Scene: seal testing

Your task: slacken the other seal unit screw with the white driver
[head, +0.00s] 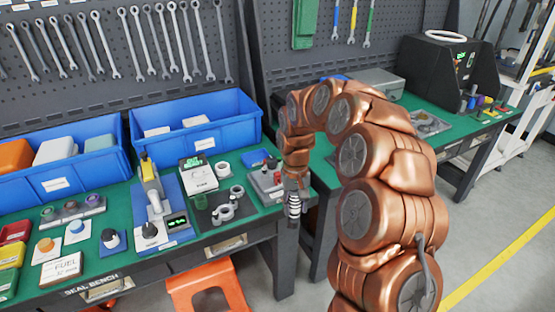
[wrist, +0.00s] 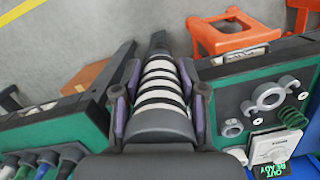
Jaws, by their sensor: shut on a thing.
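My gripper (head: 296,188) hangs off the front edge of the bench, over the gap between two benches. In the wrist view my gripper (wrist: 160,80) is shut on the white driver (wrist: 161,92), whose handle has white and dark rings. Its dark end points away from the wrist camera, over the grey floor. The driver also shows in the head view (head: 294,208), hanging roughly upright, touching nothing. A grey and red unit (head: 265,180) sits on the bench just left of my gripper, partly hidden by my arm.
A dark mat (head: 219,209) holds grey ring parts (head: 224,212), left of my gripper. Blue bins (head: 216,131) stand behind. An orange stool (head: 205,287) stands below the bench front. The second bench (head: 455,133) is behind and right of my arm.

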